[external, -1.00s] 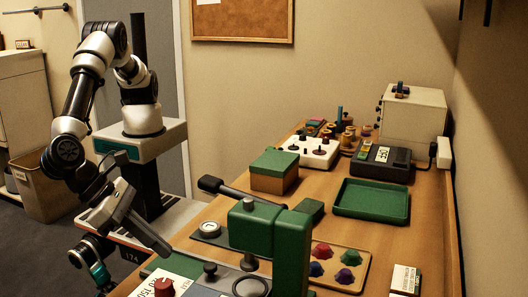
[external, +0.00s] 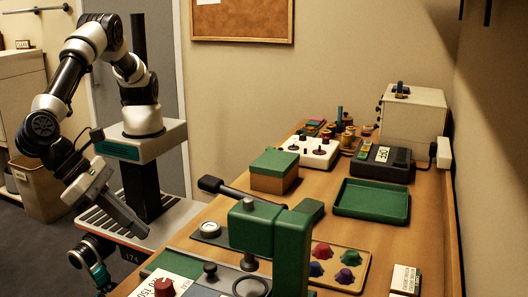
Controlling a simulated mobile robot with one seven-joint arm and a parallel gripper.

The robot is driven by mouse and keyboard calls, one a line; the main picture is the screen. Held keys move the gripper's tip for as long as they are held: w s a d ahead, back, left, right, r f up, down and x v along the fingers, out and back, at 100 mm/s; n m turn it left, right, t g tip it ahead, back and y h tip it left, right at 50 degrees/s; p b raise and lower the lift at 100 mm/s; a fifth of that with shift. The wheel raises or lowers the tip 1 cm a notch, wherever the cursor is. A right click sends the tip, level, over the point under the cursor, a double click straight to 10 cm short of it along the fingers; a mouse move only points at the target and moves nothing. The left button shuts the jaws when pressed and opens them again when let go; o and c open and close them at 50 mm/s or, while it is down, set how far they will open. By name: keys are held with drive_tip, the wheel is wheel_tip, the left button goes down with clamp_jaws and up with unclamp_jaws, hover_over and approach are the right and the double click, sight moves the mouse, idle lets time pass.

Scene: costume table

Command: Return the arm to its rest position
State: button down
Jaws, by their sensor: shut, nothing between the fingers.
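My gripper (external: 138,229) is at the left in the external view, off the table's left edge and above my own base. It points down and to the right. It is shut and holds nothing. My arm is bent, with its elbow high and its wrist low on the left. The gripper is apart from the table and from everything on it.
The wooden table (external: 428,240) bears a green press (external: 250,226) near its front left, a green tray (external: 372,199), a tan tray with several coloured pieces (external: 343,279), a green-lidded box (external: 274,171) and a white control box (external: 314,151). A bin (external: 38,187) stands behind my arm.

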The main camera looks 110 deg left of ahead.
drive_tip(key=w+a+r+n, duration=0.2)
drive_tip(key=w+a+r, duration=0.1)
drive_tip(key=a, duration=0.2)
drive_tip(key=w+a+r+n+g+p, duration=0.1)
drive_tip(key=w+a+r+n, duration=0.1)
drive_tip(key=w+a+r, duration=0.1)
drive_tip(key=w+a+r+n, duration=0.2)
drive_tip(key=a+r, duration=0.3)
drive_tip(key=a, duration=0.3)
drive_tip(key=shift+w+a+r, duration=0.1)
drive_tip(key=shift+w+r, duration=0.1)
drive_tip(key=shift+w, duration=0.25)
drive_tip(key=s+a+r+n+g+p, duration=0.1)
drive_tip(key=s+a+r+n, duration=0.2)
drive_tip(key=a, duration=0.6)
drive_tip(key=s+a+r+n, duration=0.1)
drive_tip(key=a+r+n, duration=0.3)
drive_tip(key=a, duration=0.5)
drive_tip(key=s+a+r+n+g+p, duration=0.1)
drive_tip(key=a+r+n, duration=0.25)
drive_tip(key=a, duration=0.55)
drive_tip(key=s+a+n+h, duration=0.1)
drive_tip(key=s+a+n, duration=0.4)
drive_tip(key=s+a, duration=0.2)
drive_tip(key=s+d+n+t+h, duration=0.1)
drive_tip(key=s+n+h, duration=0.1)
drive_tip(key=s+n, duration=0.7)
drive_tip(key=shift+s+d+h+p, duration=0.25)
drive_tip(key=shift+s+h+p, duration=0.1)
drive_tip(key=shift+s, duration=0.45)
